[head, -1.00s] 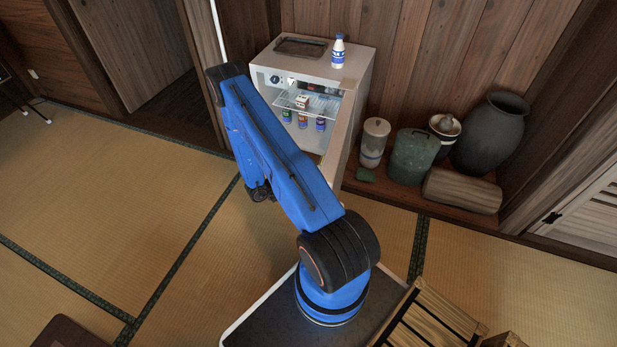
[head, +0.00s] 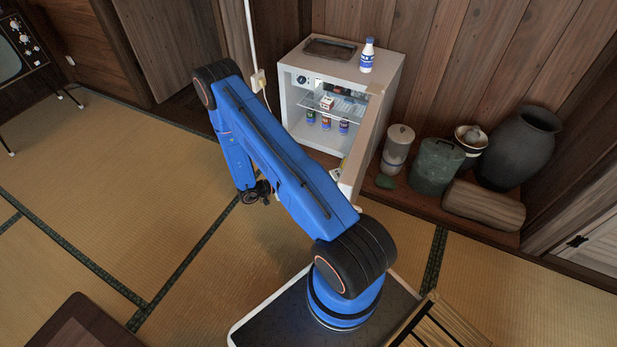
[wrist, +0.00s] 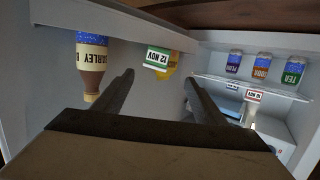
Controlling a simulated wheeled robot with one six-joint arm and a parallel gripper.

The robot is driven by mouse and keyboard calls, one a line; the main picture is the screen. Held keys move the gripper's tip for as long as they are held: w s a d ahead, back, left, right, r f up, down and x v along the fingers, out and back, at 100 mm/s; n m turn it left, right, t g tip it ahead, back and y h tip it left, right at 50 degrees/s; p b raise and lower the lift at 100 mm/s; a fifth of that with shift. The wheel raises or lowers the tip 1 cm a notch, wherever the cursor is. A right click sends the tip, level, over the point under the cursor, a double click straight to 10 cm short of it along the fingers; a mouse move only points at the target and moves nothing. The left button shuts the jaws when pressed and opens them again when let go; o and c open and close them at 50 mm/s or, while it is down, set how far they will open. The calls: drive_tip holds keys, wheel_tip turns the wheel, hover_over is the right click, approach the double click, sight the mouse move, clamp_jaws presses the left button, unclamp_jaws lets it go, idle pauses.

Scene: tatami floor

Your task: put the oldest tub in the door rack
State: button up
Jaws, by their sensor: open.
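In the wrist view, labels appear upside down. A tub marked 12 NOV (wrist: 158,59) shows just beyond my gripper (wrist: 158,82), which is open with nothing between its fingers. The tub is beside a barley bottle (wrist: 91,65) and a yellow item (wrist: 172,68), along the open door's rack (wrist: 120,40). Another tub, its label seeming to read 10 NOV (wrist: 254,97), is on the fridge shelf, with a further small label (wrist: 233,86) behind it. A white tub (head: 327,103) shows on that shelf in the head view. My gripper is mostly hidden there.
The small fridge (head: 350,72) stands open, its door (head: 362,145) swung outward. Several drink containers (head: 327,124) stand inside. A tray (head: 330,49) and a bottle (head: 367,56) are on top. Jars and a dark urn (head: 520,145) stand right. The tatami (head: 120,215) at left is clear.

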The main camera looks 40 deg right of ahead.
drive_tip(key=w+a+r+n+t+y, duration=0.2)
drive_tip(key=w+a+r+t+y, duration=0.15)
drive_tip(key=w+r, duration=0.55)
drive_tip(key=w+a+r+n+t+y, duration=0.1)
drive_tip(key=w+a+r+t+y, duration=0.15)
drive_tip(key=w+r+t, duration=0.45)
drive_tip(key=w+a+r+n+t+y, duration=0.1)
drive_tip(key=a+r+n+y, duration=0.1)
drive_tip(key=a+r, duration=0.45)
drive_tip(key=w+a+r+n+t+y, duration=0.1)
drive_tip(key=w+a+r+n+y, duration=0.15)
drive_tip(key=r, duration=0.65)
drive_tip(key=w+a+r+n+t+y, duration=0.1)
drive_tip(key=a+r+n+y, duration=0.1)
drive_tip(key=a+r, duration=0.45)
drive_tip(key=s+a+r+n+y, duration=0.2)
drive_tip(key=s+a+r+n, duration=0.15)
drive_tip(key=s+r, duration=0.5)
drive_tip(key=s+a+r+n+y, duration=0.2)
drive_tip(key=s+a+r+n, duration=0.15)
drive_tip(key=s+r, duration=0.45)
drive_tip(key=s+d+n+g+h, duration=0.1)
drive_tip(key=s+n+g, duration=0.1)
drive_tip(key=s, duration=1.2)
drive_tip(key=s+d+r+n+g, duration=0.1)
drive_tip(key=s+d+n, duration=0.1)
drive_tip(key=s, duration=1.3)
drive_tip(key=shift+d+n+g+h, duration=0.2)
drive_tip(key=shift+n+g+h, duration=0.15)
drive_tip(key=shift+n, duration=0.3)
